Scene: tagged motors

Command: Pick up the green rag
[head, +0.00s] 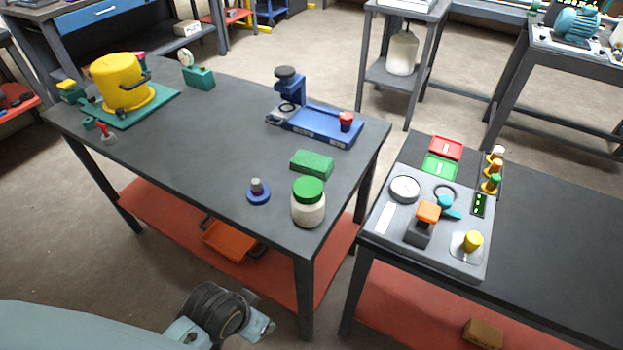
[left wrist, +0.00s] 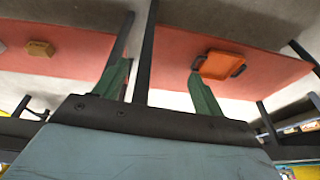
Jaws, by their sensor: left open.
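The green rag (head: 312,163) looks like a flat folded block. It lies on the dark top of the left table (head: 200,150), near its right side, just behind a white jar with a green lid (head: 308,202). My left arm comes in at the bottom left of the head view, low in front of the table and well apart from the rag. In the left wrist view my left gripper (left wrist: 159,72) has its two green fingers spread wide with nothing between them. The rag is not seen in that view. My right gripper is not in view.
A blue ring-based object (head: 258,192) stands left of the jar. A blue device (head: 318,125) stands behind the rag. A grey control panel (head: 436,222) sits on the right table. An orange tray (head: 230,242) is on the red lower shelf. The table's middle is clear.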

